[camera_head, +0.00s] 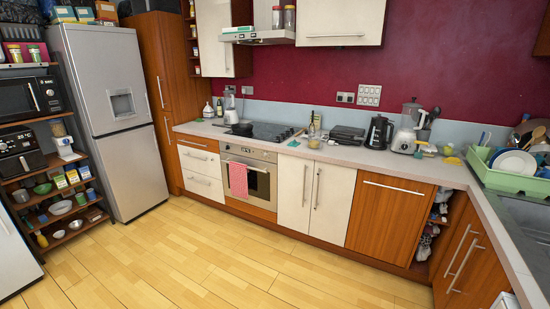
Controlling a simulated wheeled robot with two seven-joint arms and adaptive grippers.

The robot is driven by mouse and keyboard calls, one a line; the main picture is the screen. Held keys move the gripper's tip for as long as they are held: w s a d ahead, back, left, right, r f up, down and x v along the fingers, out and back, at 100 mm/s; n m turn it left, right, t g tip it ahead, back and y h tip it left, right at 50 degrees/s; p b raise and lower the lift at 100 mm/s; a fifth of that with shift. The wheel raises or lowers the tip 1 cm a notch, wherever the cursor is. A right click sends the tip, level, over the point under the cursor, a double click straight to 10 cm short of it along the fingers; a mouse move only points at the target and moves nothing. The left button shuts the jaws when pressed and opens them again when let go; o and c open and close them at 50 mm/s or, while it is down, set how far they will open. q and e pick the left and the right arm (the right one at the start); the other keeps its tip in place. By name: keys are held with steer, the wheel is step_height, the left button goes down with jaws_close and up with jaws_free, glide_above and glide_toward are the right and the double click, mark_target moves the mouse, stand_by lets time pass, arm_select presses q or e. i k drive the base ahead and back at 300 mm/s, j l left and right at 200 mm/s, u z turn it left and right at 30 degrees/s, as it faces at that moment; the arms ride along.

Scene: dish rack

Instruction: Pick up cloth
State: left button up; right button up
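A pink-red cloth (238,180) hangs over the handle of the oven (262,184), on the left half of the oven door, below the cooktop. It hangs straight down and nothing touches its front. Neither of my grippers shows in the head view, so their state and distance from the cloth are hidden.
The wooden floor (160,262) in front of the oven is clear. A tall fridge (120,150) and an open shelf (50,190) stand at the left. Counters with closed cabinets run along the back and right, with a green dish rack (508,180) at the right.

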mark_target(294, 143)
steer(key=i+j+z, duration=0.1)
steer(key=i+z, duration=0.35)
steer(key=i, duration=0.45)
steer(key=i+z, duration=0.4)
steer(key=i, duration=0.4)
steer(key=i+u, duration=0.1)
steer(key=i, duration=0.75)
steer(key=i+u, duration=0.2)
steer(key=i, duration=0.3)
steer(key=i+l+u, duration=0.2)
steer(key=i, duration=0.3)
steer(key=j, duration=0.1)
